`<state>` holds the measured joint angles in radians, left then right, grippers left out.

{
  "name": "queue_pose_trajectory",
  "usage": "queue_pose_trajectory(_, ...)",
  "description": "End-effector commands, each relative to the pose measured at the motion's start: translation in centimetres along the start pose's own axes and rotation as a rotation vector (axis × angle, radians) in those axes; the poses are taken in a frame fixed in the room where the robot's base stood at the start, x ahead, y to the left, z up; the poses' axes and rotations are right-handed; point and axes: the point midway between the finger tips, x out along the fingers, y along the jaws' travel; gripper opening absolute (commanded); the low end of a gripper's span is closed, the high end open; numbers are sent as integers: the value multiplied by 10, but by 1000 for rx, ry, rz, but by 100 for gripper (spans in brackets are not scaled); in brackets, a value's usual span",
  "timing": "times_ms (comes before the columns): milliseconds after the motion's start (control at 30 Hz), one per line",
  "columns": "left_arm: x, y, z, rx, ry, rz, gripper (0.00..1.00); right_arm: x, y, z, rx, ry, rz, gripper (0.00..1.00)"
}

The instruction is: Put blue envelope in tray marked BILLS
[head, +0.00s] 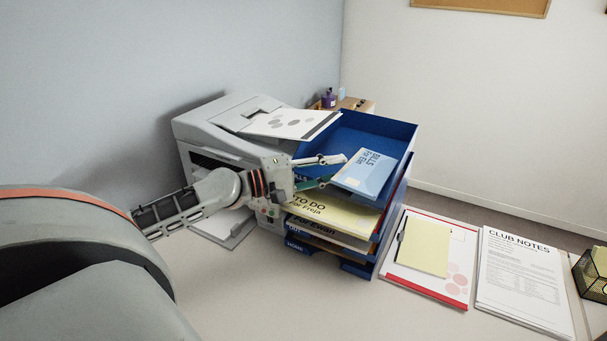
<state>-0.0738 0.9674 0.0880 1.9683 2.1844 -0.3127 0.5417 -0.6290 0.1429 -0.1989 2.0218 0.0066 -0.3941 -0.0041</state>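The blue envelope (368,173) is light blue with "BILLS" and a second line printed on it. It lies in the top blue tray (367,126), near its open front. That tray's front label is partly hidden by my gripper and shows only "LLS". My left gripper (338,170) is at the tray's front left. Its two fingers are apart, with their tips close to the envelope's left edge. I cannot tell if they touch it. My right gripper is not in view.
Lower trays hold a yellow "TO DO" paper (335,214) and other papers, with labels "OUT" and "HOME". A grey printer (225,130) stands behind left. A clipboard (425,247), "CLUB NOTES" sheets (520,280) and a mesh holder (590,279) are right. The front desk is clear.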

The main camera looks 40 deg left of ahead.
Motion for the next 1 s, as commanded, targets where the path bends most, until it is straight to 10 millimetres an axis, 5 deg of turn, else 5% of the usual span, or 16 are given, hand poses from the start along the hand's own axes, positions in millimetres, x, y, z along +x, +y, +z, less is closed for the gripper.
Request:
queue_pose_trajectory(600, -92, 0, -1, -1, 4, 1, 26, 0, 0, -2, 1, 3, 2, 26)
queue_pose_trajectory(1000, -103, 1, 0, 2, 1, 1, 26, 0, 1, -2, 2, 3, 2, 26)
